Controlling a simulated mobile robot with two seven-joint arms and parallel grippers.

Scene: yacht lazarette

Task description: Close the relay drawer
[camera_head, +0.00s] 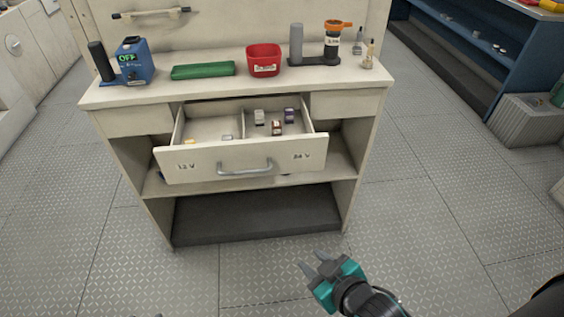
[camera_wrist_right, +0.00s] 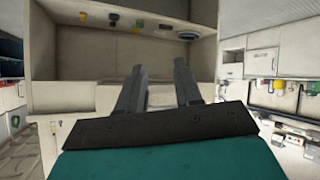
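The relay drawer (camera_head: 207,163) stands pulled out of the cream workbench in the head view. Its front carries the marks 12 V and 24 V and a grey bar handle (camera_head: 245,168). A divider splits it, and several small relays (camera_head: 277,127) lie inside, most in the right compartment. My right gripper (camera_head: 314,264) is open and empty, low in front of the bench and to the right of the drawer, apart from it. Its two fingers (camera_wrist_right: 160,88) also show spread in the right wrist view with nothing between them. My left gripper is not in view.
On the bench top (camera_head: 215,88) stand a blue OFF device (camera_head: 135,62), a green mat (camera_head: 203,70), a red bin (camera_head: 264,60), a rack holding a grey cylinder (camera_head: 296,43) and an orange-topped bottle (camera_head: 333,42), and small bottles (camera_head: 368,54). The floor before the bench is clear.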

